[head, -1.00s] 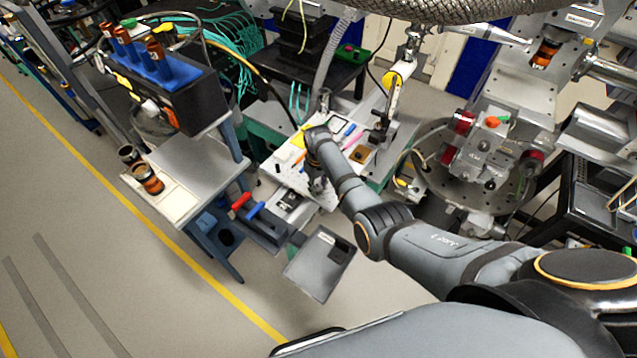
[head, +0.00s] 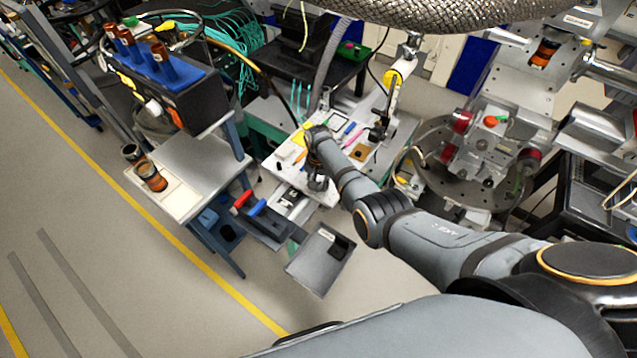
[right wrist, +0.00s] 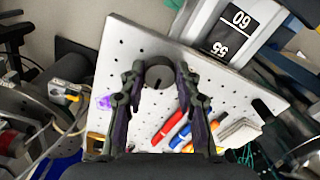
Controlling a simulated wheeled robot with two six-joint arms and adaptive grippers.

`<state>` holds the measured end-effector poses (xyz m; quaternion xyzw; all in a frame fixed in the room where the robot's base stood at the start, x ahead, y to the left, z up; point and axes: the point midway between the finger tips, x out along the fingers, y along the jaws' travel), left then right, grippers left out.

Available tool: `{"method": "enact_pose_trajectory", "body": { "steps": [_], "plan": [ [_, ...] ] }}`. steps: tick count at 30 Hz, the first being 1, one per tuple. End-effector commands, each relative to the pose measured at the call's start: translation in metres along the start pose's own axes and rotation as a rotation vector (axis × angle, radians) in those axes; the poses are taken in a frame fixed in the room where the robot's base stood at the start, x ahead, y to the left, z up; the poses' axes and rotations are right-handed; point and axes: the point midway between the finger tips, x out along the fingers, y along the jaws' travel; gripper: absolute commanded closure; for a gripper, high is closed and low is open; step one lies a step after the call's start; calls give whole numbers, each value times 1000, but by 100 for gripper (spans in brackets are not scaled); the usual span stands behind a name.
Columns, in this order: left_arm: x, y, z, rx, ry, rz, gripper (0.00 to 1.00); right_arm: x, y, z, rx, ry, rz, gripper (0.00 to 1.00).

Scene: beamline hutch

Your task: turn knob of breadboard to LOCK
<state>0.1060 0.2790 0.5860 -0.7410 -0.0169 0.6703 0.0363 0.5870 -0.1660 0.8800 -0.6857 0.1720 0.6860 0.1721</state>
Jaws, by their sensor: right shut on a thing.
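The breadboard (right wrist: 222,88) is a white plate with a grid of dark holes. It also shows in the head view (head: 285,155), under my right arm. The knob (right wrist: 158,78) is a round dark grey piece with a dark slot mark, near the board's edge in the right wrist view. My right gripper (right wrist: 159,70) is shut on the knob, one finger on each side of it. In the head view my right gripper (head: 317,181) is over the board's near part and hides the knob there. I see no readable LOCK label. My left gripper is not in view.
A grey rail with a "60/55" scale (right wrist: 230,30) adjoins the board. In the head view, a side table (head: 205,165) stands left and a round stage (head: 450,165) right.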

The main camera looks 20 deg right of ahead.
Motion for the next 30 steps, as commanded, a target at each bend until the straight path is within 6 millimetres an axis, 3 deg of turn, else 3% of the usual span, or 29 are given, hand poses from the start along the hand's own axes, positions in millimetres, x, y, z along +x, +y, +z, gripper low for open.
{"method": "enact_pose_trajectory", "body": {
  "steps": [10, 24, 25, 30],
  "plan": [
    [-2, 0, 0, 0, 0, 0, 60, -1, -1, -2, 107, 5, -2, 100],
    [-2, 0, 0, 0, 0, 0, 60, -1, 0, -2, 119, 5, -2, 100],
    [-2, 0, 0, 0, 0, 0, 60, -1, 0, -2, 119, 5, -2, 67],
    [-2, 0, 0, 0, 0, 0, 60, -1, 0, -1, 118, 3, -1, 45]
  ]
}}
